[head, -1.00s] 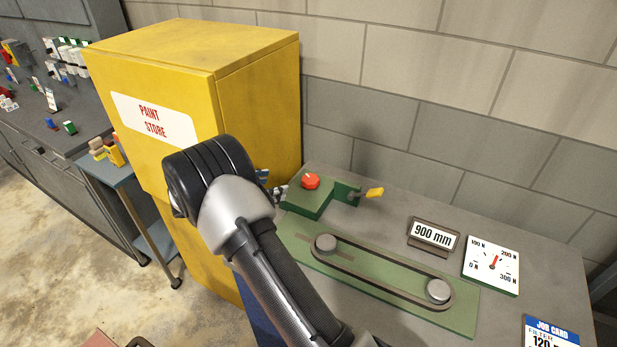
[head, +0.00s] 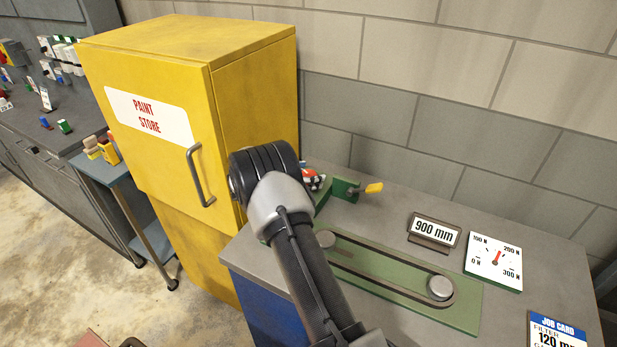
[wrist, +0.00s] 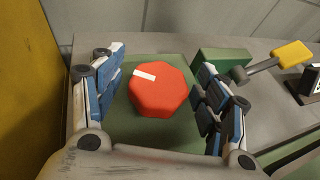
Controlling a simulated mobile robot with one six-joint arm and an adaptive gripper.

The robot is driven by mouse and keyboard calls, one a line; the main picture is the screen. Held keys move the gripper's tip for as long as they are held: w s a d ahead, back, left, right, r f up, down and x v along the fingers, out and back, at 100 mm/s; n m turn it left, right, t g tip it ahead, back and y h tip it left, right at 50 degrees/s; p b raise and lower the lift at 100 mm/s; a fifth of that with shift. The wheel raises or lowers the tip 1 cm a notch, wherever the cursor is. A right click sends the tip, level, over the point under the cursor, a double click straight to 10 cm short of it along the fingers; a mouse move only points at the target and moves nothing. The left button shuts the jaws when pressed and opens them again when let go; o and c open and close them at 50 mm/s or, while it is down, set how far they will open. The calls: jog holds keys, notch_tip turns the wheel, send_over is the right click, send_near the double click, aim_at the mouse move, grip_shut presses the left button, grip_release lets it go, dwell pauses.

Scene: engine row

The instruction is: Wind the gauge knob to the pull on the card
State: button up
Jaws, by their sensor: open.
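The red knob (wrist: 158,94), many-sided with a white mark near its upper left, sits on a green block (wrist: 178,66). My gripper (wrist: 160,98) is open, with one blue-and-white finger on each side of the knob and a gap to it on both sides. In the head view my arm hides most of the knob (head: 316,183). The gauge (head: 494,262) is a white dial marked 0 N to 300 N; its red needle leans up and slightly right, between 100 N and 200 N. The job card (head: 556,332) is cut off at the bottom; "FILTER 120 m" partly shows.
A yellow-handled lever (head: 373,188) stands right of the knob block. A green plate (head: 400,300) carries a belt around two pulleys. A 900 mm sign (head: 434,232) stands behind it. The yellow paint cabinet (head: 255,110) is close on the left.

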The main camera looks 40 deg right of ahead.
jog(key=shift+d, duration=0.15)
jog(key=shift+c, duration=0.3)
jog(key=c, duration=1)
jog(key=shift+n+t+b, duration=0.45)
jog(key=shift+n+t, duration=0.45)
jog(key=shift+t, duration=0.1)
jog(key=o, duration=1.1)
jog(key=shift+c, duration=0.2)
